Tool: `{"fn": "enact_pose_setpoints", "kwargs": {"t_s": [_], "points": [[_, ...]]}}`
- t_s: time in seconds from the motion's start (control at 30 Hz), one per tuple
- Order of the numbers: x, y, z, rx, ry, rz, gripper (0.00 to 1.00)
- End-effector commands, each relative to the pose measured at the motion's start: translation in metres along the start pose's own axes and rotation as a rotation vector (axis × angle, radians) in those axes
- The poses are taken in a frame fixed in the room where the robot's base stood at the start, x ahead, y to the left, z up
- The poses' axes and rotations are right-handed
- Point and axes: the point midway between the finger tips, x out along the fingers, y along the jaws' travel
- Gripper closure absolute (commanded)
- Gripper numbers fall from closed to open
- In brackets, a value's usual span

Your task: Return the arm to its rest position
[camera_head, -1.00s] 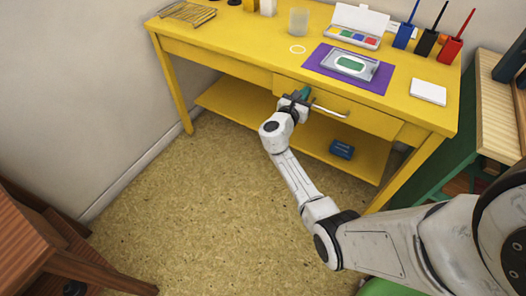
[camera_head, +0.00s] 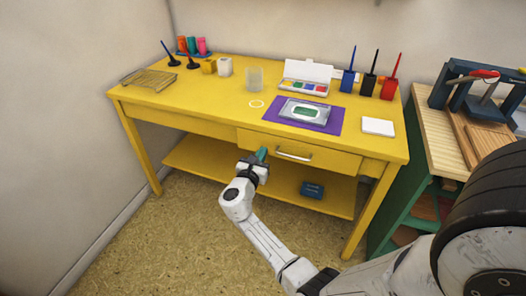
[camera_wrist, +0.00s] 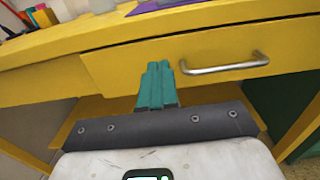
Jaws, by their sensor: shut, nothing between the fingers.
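My gripper (camera_head: 262,155) is in front of the yellow table, just left of the handle of its shut drawer. In the wrist view its teal fingers (camera_wrist: 157,86) are together with nothing between them, in front of the drawer face (camera_wrist: 200,57). The metal drawer handle (camera_wrist: 225,67) is to their right, and I see a gap between it and the fingers. My arm reaches in from the lower right in the head view.
The yellow table (camera_head: 215,98) bears a purple mat (camera_head: 272,117) with an inkpad (camera_head: 307,112), a paint box (camera_head: 303,88), brushes in holders and a wire rack (camera_head: 148,79). A blue box (camera_head: 312,189) lies on the lower shelf. A green bench stands right. The floor at left is clear.

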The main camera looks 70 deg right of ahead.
Motion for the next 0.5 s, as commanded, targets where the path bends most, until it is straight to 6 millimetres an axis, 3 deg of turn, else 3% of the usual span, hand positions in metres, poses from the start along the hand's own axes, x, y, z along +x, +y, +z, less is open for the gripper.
{"fn": "enact_pose_setpoints", "kwargs": {"t_s": [0.23, 0.5], "points": [[-0.05, 0.001, 0.0, -0.002, 0.001, 0.004, 1.0], [-0.077, 0.001, 0.0, -0.002, 0.001, 0.002, 1.0]]}}
